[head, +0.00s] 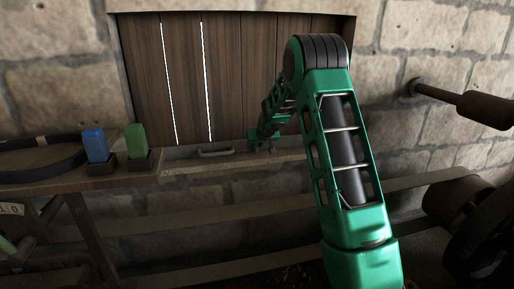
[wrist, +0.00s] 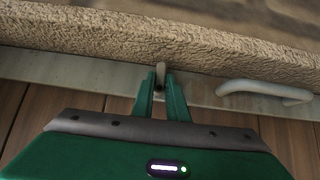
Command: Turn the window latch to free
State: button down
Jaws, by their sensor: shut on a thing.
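The wooden shutter (head: 225,80) fills the window opening in the stone wall, with light showing through two gaps between its planks. My green gripper (head: 262,144) reaches its lower rail. In the wrist view my gripper (wrist: 161,88) is shut on a small tan latch (wrist: 160,70), with one finger on each side of it. The latch stands upright in that picture; most of it is hidden between the fingers. In the head view I cannot make out the latch behind the gripper.
A grey pull handle (head: 215,152) sits on the rail left of my gripper; it also shows in the wrist view (wrist: 265,90). A rough stone sill (wrist: 90,38) runs close by. A blue block (head: 95,145) and a green block (head: 135,140) stand on a wooden bench (head: 60,185).

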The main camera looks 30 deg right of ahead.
jog(key=shift+f, duration=0.3)
jog(key=c, duration=2)
grip_release()
jog(key=shift+c, duration=0.2)
jog(key=shift+w+f, duration=0.1)
jog(key=shift+f, duration=0.05)
jog(key=shift+s+r, duration=0.25)
jog(key=shift+r, duration=0.25)
jog(key=v, duration=1)
jog(key=shift+f, duration=0.1)
